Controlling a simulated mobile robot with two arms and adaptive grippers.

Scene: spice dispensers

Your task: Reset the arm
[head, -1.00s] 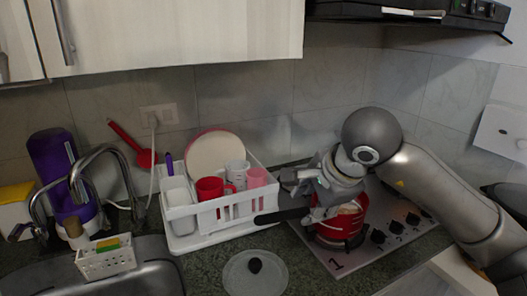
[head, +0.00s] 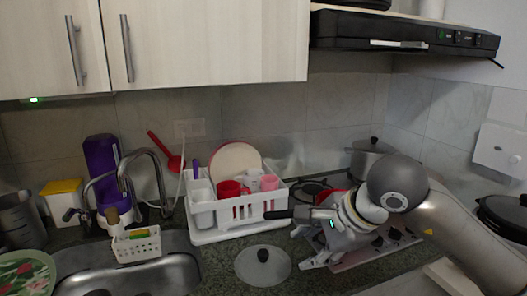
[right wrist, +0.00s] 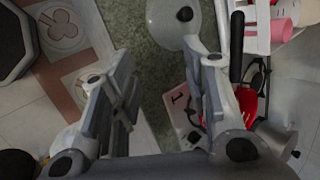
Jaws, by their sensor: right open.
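My right arm reaches in from the right in the head view. My right gripper (head: 308,248) is tilted down to the left over the front of the counter, beside the lid. Its fingers are spread in the right wrist view (right wrist: 162,85), with nothing between them but counter and floor beyond. The red pot (head: 332,197) is mostly hidden behind the gripper; its red side (right wrist: 246,101) and black handle (right wrist: 237,48) show in the right wrist view, clear of the fingers. My left gripper is out of view.
A glass lid (head: 263,266) lies on the counter left of the gripper. A white dish rack (head: 217,222) with mugs stands behind it. The range hood (head: 400,35) hangs above.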

